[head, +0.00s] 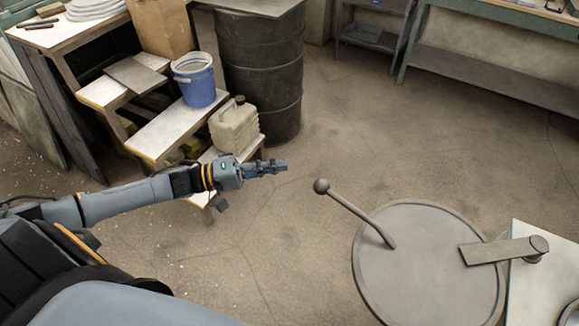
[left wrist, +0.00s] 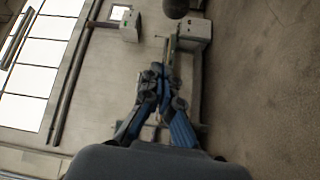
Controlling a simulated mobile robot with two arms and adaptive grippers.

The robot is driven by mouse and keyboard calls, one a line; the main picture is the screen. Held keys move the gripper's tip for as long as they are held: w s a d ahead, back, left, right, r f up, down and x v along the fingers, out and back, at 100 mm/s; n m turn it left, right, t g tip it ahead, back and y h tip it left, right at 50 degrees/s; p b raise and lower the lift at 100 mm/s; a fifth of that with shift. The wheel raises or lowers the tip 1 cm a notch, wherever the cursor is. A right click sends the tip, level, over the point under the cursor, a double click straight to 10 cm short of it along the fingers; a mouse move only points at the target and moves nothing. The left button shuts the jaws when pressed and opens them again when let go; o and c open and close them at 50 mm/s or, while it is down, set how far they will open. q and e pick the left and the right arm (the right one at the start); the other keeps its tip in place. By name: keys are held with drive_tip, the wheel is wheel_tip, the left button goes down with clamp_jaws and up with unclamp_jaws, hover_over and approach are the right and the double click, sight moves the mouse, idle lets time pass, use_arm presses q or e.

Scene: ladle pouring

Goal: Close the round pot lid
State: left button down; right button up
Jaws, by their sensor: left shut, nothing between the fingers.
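The round pot lid (head: 425,265) is a flat grey-brown disc at the lower right of the head view. A rod handle with a ball end (head: 321,186) rises from its left part and leans up to the left. A flat arm (head: 492,251) with a round pivot lies over its right edge. My left gripper (head: 284,165) is shut and empty, up and left of the ball, with a gap between them. In the left wrist view the shut fingers (left wrist: 160,72) show, and a dark ball (left wrist: 176,8) is at the top edge. My right gripper is not in view.
A pale block (head: 545,285) stands right of the lid. Wooden steps (head: 175,128) with a blue bucket (head: 196,85) and a beige canister (head: 235,128) are behind my left arm. A dark barrel (head: 262,75) stands behind. The floor between steps and lid is clear.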

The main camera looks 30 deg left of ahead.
use_arm(q)
drive_tip(key=w+d+p, duration=0.1)
drive_tip(key=d+p, duration=0.2)
drive_tip(key=d, duration=0.5)
drive_tip(key=shift+w+d, duration=0.15)
drive_tip(key=shift+w, duration=0.15)
drive_tip(key=shift+f, duration=0.1)
